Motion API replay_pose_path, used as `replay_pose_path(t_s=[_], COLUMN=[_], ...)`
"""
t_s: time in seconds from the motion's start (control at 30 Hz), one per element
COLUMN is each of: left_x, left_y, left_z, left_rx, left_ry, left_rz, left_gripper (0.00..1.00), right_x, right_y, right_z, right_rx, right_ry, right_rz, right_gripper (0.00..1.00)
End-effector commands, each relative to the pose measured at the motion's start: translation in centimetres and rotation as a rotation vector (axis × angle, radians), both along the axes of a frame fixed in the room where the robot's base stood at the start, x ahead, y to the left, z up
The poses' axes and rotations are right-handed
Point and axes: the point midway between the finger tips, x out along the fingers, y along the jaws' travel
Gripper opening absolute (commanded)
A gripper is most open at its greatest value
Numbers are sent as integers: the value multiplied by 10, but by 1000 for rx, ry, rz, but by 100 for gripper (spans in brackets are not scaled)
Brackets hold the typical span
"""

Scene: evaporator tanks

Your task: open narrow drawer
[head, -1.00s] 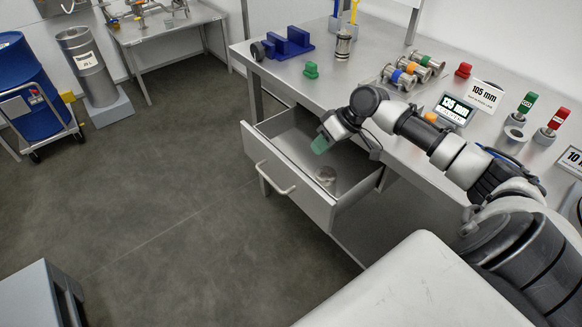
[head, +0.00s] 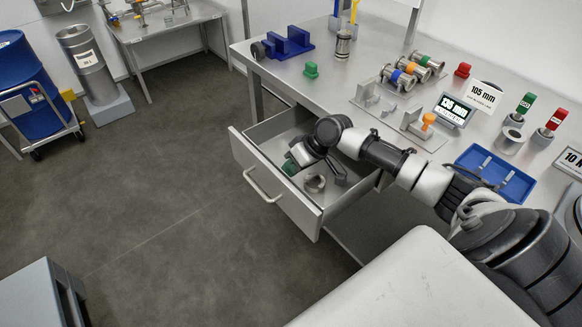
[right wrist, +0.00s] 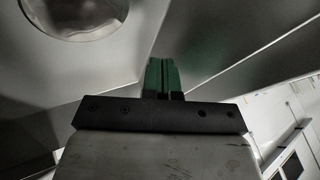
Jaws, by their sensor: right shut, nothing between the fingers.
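The narrow drawer (head: 292,198) under the steel workbench stands pulled well out. Its front panel carries a bar handle (head: 262,188). A metal ring-shaped part (head: 315,184) lies on the drawer floor. My right gripper (head: 290,167) reaches down into the open drawer, close to the inner side of the front panel, and its green fingertips are partly hidden by the wrist. In the right wrist view the green fingers (right wrist: 162,76) are together and empty, near grey metal walls. Whether they touch the panel I cannot tell. My left gripper is not in view.
The floor (head: 170,200) left of the drawer is clear.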

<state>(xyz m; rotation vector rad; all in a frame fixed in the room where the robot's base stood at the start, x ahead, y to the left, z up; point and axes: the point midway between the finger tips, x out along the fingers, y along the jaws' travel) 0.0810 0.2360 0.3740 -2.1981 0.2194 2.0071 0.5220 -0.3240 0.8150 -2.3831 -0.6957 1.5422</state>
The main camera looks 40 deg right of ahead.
Motion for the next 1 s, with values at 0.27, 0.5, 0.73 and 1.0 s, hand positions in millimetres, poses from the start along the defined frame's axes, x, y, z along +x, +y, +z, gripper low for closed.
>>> replay_pose_path(t_s=[0.27, 0.5, 0.73, 1.0], left_x=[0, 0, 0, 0], left_y=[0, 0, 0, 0], left_z=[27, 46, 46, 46], left_rx=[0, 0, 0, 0], left_ry=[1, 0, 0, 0], left_rz=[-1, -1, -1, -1], left_gripper=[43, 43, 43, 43], right_x=[-3, -5, -5, -5], right_y=[29, 64, 67, 67], right_z=[6, 3, 0, 0], right_rx=[4, 3, 0, 0], right_ry=[2, 2, 0, 0], right_rz=[3, 1, 0, -1], right_gripper=[0, 0, 0, 0])
